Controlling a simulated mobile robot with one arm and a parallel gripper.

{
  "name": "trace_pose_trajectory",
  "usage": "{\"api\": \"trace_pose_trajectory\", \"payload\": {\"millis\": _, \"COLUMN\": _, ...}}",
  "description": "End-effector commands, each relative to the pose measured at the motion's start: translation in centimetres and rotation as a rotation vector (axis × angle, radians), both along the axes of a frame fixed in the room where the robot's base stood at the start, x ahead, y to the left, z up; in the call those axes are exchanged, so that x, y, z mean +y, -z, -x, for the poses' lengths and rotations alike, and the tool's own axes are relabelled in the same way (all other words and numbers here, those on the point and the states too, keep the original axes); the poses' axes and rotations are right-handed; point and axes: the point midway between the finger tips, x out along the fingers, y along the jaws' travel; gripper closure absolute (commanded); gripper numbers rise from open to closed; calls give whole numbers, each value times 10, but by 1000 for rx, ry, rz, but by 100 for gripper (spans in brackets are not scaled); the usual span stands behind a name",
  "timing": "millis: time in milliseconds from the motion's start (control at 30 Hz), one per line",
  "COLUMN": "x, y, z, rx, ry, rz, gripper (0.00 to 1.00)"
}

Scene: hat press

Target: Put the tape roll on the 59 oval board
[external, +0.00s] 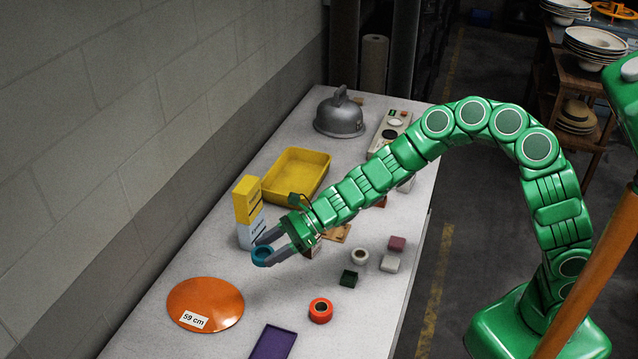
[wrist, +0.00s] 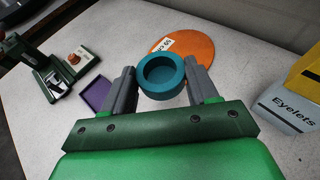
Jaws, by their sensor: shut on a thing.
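My gripper (external: 264,250) is shut on a teal ring-shaped roll (external: 261,257), held by its outer sides at the fingertips. In the wrist view, the gripper (wrist: 160,76) has one finger on each side of the teal roll (wrist: 162,93), whose round hollow faces the camera. The orange oval board (external: 206,302) with a "59 cm" label lies on the table, to the lower left of the gripper in the external view. In the wrist view, the board (wrist: 200,46) shows beyond the roll, partly hidden by it. A gap between roll and board shows in the external view.
Stacked yellow (external: 246,198) and pale blue (external: 246,232) boxes stand close beside the gripper. A purple tray (external: 272,341), red roll (external: 321,310), white roll (external: 360,256) and small blocks lie to the right. A yellow tray (external: 297,176) and grey dome (external: 338,118) are farther back.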

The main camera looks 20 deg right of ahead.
Motion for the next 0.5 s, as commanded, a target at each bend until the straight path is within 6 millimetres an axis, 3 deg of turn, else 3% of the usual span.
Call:
{"api": "trace_pose_trajectory", "payload": {"millis": 233, "x": 33, "y": 6, "z": 25, "rx": 2, "ry": -8, "rz": 0, "gripper": 71}}
{"api": "trace_pose_trajectory", "payload": {"millis": 500, "x": 48, "y": 9, "z": 36, "rx": 0, "ry": -7, "rz": 1, "gripper": 71}}
